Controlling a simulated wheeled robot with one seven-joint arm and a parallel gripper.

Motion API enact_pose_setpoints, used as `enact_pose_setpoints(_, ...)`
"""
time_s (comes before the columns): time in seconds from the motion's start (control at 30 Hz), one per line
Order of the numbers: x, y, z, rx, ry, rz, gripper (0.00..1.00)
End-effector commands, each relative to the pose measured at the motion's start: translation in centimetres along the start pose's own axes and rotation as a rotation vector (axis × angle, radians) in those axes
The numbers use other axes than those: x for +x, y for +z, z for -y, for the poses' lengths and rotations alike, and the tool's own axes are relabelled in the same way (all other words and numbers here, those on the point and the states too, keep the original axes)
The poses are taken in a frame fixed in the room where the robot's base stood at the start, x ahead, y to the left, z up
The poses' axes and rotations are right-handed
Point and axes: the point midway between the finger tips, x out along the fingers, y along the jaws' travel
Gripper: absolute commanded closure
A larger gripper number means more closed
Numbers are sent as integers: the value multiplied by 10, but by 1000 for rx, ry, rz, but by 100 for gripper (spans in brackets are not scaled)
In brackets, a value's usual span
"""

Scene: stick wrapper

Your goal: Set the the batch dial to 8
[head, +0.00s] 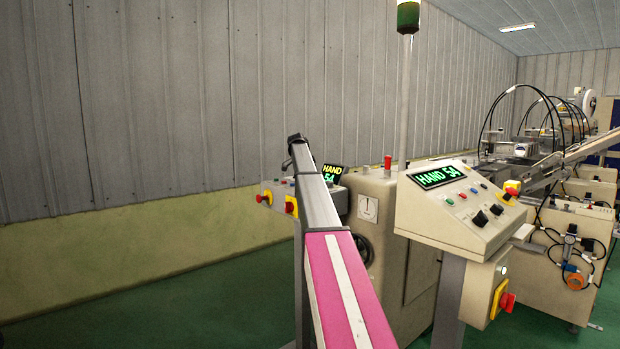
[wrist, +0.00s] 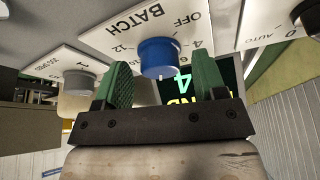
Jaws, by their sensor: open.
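The batch dial is a blue round knob (wrist: 158,57) on a white plate (wrist: 112,37) marked BATCH, in the upper middle of the wrist view. OFF, 4 and 12 are legible around it; the other figures are partly hidden. A small pale mark shows low on the knob, but I cannot tell for sure which figure it points at. My gripper (wrist: 162,72) is open, with one green finger at each side of the knob in this view. I cannot see contact with the knob. I cannot make out the gripper or the blue knob in the head view.
In the wrist view, a grey knob (wrist: 77,82) stands left, an AUTO plate (wrist: 266,22) right, and a green-lettered display (wrist: 181,92) behind the fingers.

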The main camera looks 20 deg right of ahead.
Motion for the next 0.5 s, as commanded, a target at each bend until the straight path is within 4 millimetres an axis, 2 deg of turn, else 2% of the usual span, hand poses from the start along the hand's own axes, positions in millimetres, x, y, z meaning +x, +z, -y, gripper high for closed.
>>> enact_pose_setpoints(0.17, -17, 0, 1, 0, -1, 0, 35)
enact_pose_setpoints(0.5, -79, 0, 1, 0, -1, 0, 35)
